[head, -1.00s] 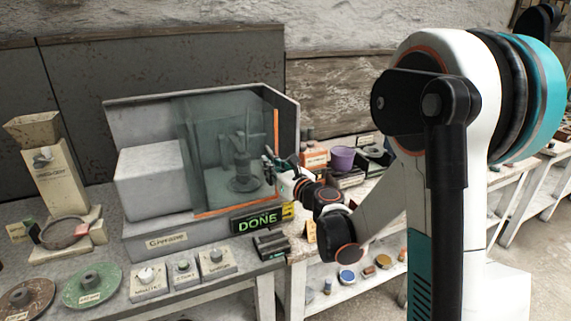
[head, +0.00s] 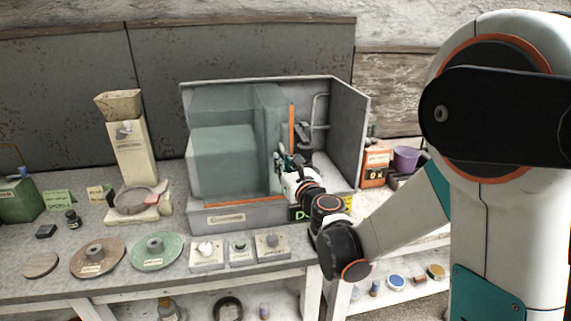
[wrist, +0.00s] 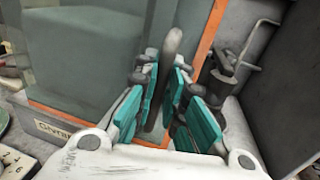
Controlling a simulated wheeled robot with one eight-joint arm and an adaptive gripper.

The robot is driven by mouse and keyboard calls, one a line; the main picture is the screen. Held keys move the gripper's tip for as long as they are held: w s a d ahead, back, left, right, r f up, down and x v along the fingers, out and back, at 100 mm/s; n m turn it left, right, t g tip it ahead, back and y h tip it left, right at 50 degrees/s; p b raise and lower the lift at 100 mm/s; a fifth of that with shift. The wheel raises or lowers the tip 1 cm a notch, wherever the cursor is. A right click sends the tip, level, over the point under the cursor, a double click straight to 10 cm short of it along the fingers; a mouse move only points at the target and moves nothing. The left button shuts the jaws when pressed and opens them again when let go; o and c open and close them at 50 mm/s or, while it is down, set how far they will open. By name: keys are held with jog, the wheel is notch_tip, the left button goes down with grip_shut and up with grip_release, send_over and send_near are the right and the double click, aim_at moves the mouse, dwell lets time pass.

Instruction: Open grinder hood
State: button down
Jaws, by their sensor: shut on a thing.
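The grinder (head: 235,216) is a grey housing on the bench with a tall back and right side wall. Its hood (head: 228,105) is a tinted clear box with orange edges, now over the left part of the housing. My gripper (head: 281,160) is at the hood's right edge. In the wrist view, my gripper (wrist: 160,95), with teal finger pads, is shut on the hood's dark upright handle (wrist: 165,70), beside the orange edge. The spindle fixture (head: 304,142) stands uncovered to the right of the hood; it also shows in the wrist view (wrist: 222,70).
Three small control boxes (head: 239,250) sit in front of the grinder. A green disc (head: 172,251) and a brown disc (head: 84,262) lie to the left, near a beige dispenser (head: 127,150). A purple cup (head: 406,158) stands to the right.

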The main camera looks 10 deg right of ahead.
jog(key=c, duration=1.7)
grip_release()
jog(key=shift+o, duration=0.2)
jog(key=v, duration=1.2)
jog(key=shift+f, duration=0.1)
